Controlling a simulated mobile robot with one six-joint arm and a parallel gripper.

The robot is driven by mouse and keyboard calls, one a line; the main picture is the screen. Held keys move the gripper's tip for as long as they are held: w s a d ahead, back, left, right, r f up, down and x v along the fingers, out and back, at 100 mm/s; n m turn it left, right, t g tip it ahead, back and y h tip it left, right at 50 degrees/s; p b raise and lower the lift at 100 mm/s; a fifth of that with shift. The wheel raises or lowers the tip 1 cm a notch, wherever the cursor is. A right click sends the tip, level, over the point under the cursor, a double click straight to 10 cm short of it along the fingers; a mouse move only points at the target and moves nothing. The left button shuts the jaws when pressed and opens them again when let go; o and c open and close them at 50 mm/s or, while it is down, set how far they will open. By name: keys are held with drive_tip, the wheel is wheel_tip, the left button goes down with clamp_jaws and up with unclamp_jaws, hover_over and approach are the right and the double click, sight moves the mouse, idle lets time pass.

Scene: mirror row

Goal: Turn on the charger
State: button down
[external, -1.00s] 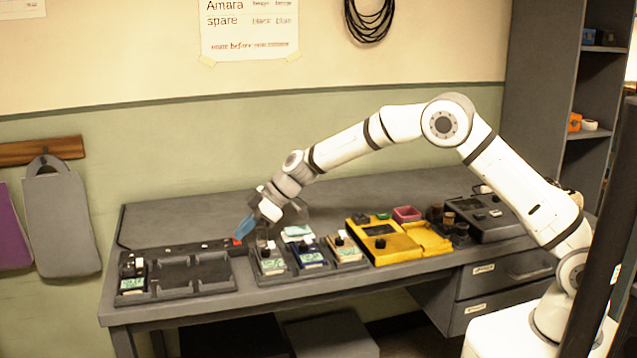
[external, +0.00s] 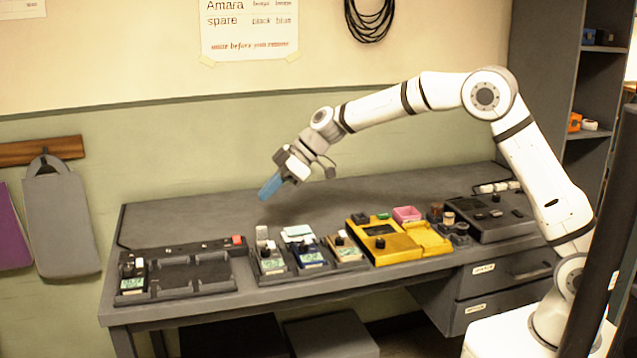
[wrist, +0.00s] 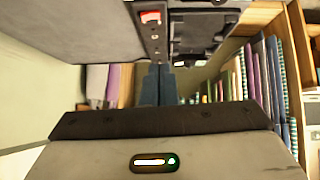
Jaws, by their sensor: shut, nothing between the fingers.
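The charger (external: 165,291) is a dark tray with bays at the left end of the bench. A power strip (external: 185,247) runs along its back edge. A red switch (external: 238,240) sits at the strip's right end. It also shows in the wrist view (wrist: 151,17), near the top; I cannot tell its on or off position. My gripper (external: 264,194) has blue fingers, shut and empty. It is in the air above the bench, up and right of the red switch, not touching it. The fingers show in the wrist view (wrist: 158,84).
A meter unit (external: 131,268) stands in the charger's left bay; its other bays look empty. Several similar units (external: 270,262) stand to its right, then a yellow case (external: 385,245). A dark console (external: 490,219) is at the far right. The bench's back left is clear.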

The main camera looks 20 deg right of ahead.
drive_tip(key=shift+d+r, duration=0.3)
drive_tip(key=shift+w+r+t+p, duration=0.15)
drive_tip(key=shift+w+t+p, duration=0.35)
drive_tip(key=shift+p, duration=0.4)
drive_tip(key=shift+w+a, duration=0.1)
drive_tip(key=shift+w, duration=0.05)
drive_tip(key=p, duration=0.2)
hover_over(237, 240)
drive_tip(key=d, duration=0.2)
drive_tip(key=f, duration=0.7)
drive_tip(key=shift+w+a+f, duration=0.1)
drive_tip(key=shift+w+a, duration=0.15)
drive_tip(key=shift+w, duration=0.05)
drive_tip(key=f, duration=0.2)
drive_tip(key=shift+w+d+f, duration=0.2)
drive_tip(key=shift+f, duration=0.1)
drive_tip(key=shift+w+f, duration=0.1)
drive_tip(key=shift+f, duration=0.5)
